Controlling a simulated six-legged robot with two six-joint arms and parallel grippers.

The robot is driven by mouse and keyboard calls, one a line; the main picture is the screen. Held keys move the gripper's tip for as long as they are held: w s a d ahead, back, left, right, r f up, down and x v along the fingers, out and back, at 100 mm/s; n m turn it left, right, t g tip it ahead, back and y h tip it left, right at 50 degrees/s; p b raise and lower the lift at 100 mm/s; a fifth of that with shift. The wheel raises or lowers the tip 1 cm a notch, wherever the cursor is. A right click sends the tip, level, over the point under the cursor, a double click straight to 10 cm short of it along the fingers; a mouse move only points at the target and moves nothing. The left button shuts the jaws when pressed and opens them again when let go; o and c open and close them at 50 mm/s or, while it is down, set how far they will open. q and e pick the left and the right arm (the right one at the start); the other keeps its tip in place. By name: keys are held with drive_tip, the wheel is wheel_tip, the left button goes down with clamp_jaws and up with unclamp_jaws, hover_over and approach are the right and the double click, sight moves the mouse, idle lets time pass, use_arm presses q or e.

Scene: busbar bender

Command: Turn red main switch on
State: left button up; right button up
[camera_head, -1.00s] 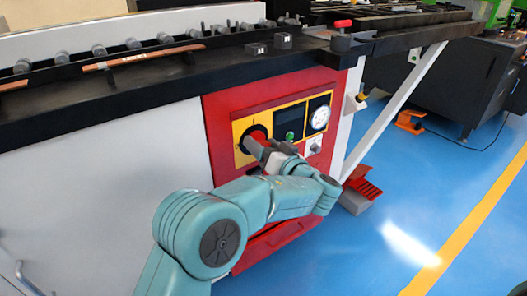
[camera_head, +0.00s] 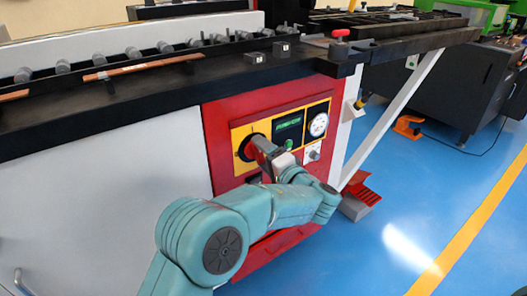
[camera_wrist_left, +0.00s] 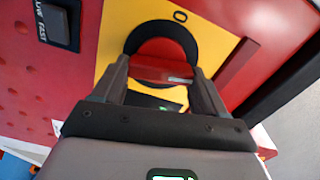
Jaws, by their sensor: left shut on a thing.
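The red main switch (camera_wrist_left: 160,68) sits in a black round surround on a yellow plate in the left wrist view. My left gripper (camera_wrist_left: 165,78) is shut on its red handle, with one finger on each side. A "0" mark shows on the plate beside the switch. In the head view, my left gripper (camera_head: 258,144) reaches the switch's black surround (camera_head: 243,148) on the red panel and hides most of the handle. My right gripper is in neither view.
Right of the switch are a lit display (camera_head: 289,124), a green button (camera_head: 288,143) and a round white gauge (camera_head: 319,124). A black worktop (camera_head: 120,97) juts out above the panel. A red pedal (camera_head: 361,187) stands on the blue floor at right.

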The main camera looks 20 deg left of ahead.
use_arm(q)
drive_tip(key=shift+a+r+m+p, duration=0.15)
drive_tip(key=shift+m+p, duration=0.25)
drive_tip(key=shift+m, duration=0.7)
drive_tip(key=o, duration=1.1)
drive_tip(key=shift+c, duration=0.2)
drive_tip(key=b+v, duration=0.4)
drive_tip(key=v, duration=1.2)
drive_tip(key=shift+s, duration=0.1)
